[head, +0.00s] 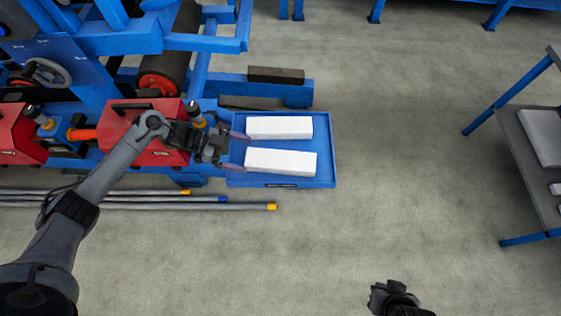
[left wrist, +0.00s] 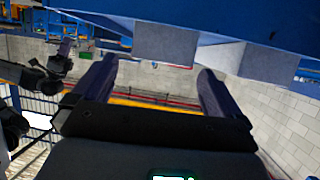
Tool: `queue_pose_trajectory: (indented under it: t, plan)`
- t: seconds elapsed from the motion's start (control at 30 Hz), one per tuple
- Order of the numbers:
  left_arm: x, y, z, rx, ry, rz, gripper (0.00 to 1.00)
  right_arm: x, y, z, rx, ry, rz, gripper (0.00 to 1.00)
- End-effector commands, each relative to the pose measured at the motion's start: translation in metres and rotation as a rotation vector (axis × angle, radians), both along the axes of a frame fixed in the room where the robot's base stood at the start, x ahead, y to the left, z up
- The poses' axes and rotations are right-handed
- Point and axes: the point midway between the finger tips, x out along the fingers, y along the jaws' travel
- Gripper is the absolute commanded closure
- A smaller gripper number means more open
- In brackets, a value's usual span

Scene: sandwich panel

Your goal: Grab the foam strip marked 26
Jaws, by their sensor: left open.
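Two white foam strips lie side by side on a blue tray (head: 328,178) in the head view, a far one (head: 280,127) and a near one (head: 281,162). No number is readable on either, so I cannot tell which is 26. My left gripper (head: 238,151) is open and empty at the tray's left side, its fingers pointing toward the strips' left ends. In the left wrist view, two grey block faces (left wrist: 165,43) against a blue surface appear beyond the open fingers; they may be the strips' ends. My right gripper (head: 388,296) is low in the head view, away from the tray.
A blue machine frame with red housings (head: 160,130) and a roller stands left of and behind the tray. Long grey bars (head: 150,205) lie in front of it. A grey table (head: 525,150) with white pieces stands at the right. The floor between is clear.

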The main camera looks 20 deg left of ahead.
Motion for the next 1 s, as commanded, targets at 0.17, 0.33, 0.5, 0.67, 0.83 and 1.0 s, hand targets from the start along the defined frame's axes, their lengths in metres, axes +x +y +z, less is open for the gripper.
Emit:
queue_pose_trajectory:
  t: [0.17, 0.33, 0.5, 0.67, 0.83, 1.0]
  plan:
    - [0.002, -0.006, -0.003, 0.001, 0.001, 0.001, 0.00, 0.000, 0.001, 0.000, 0.004, 0.002, -0.002, 1.00]
    - [0.008, -0.025, -0.011, -0.002, 0.001, 0.001, 0.00, -0.001, 0.001, -0.002, 0.004, 0.002, -0.002, 1.00]
    - [0.014, -0.046, -0.020, 0.000, 0.001, 0.000, 0.00, -0.001, 0.001, -0.004, 0.002, 0.001, -0.001, 1.00]
    - [0.018, -0.056, -0.024, 0.001, 0.001, 0.001, 0.00, -0.001, 0.000, -0.005, -0.002, 0.002, 0.002, 1.00]
    - [0.018, -0.058, -0.025, 0.002, 0.001, 0.001, 0.00, -0.001, -0.001, -0.005, -0.006, 0.002, 0.004, 1.00]
    - [0.018, -0.058, -0.025, 0.002, 0.001, 0.001, 0.09, -0.001, -0.002, -0.005, -0.006, 0.002, 0.004, 1.00]
